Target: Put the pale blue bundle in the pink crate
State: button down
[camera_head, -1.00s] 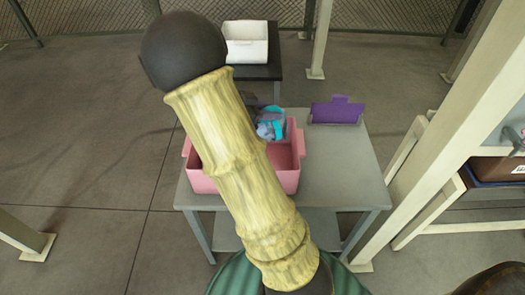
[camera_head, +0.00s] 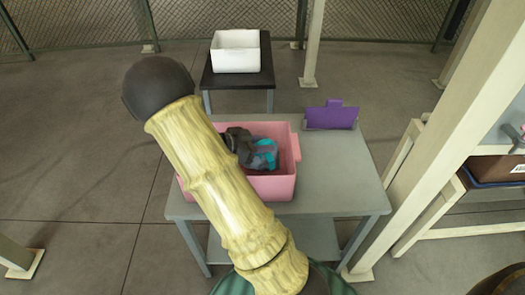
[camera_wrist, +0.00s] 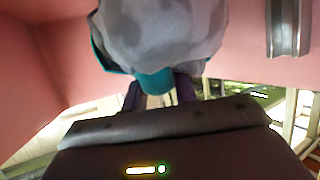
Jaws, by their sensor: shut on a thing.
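The bundle (camera_head: 266,153), pale grey-blue with teal patches, shows within the pink crate's opening in the head view. In the wrist view the bundle (camera_wrist: 160,35) fills the top middle, its teal underside at my fingers. My gripper (camera_wrist: 160,92) is shut on the bundle. In the head view my dark gripper is partly hidden behind my arm. The pink crate (camera_head: 270,187) stands on the grey table, its left part covered by my arm. Pink crate walls (camera_wrist: 255,45) surround the bundle in the wrist view. I cannot tell whether the bundle touches the crate floor.
A purple bracket-like sign (camera_head: 331,116) stands at the table's back right. The grey table (camera_head: 340,180) is clear right of the crate. A white bin (camera_head: 236,55) sits on a dark stand behind. A pale post and shelf rack (camera_head: 430,140) rise at the right.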

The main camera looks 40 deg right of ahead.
jog(key=shift+f, duration=1.25)
jog(key=shift+f, duration=0.2)
jog(key=c, duration=1.1)
grip_release()
jog(key=shift+r, duration=0.15)
jog(key=shift+w+a+r, duration=0.1)
jog(key=shift+a+r, duration=0.1)
jog(key=shift+a, duration=0.05)
jog(key=p+v, duration=0.1)
jog(key=v, duration=0.6)
jog(key=shift+p, duration=0.35)
jog(key=shift+f, duration=0.1)
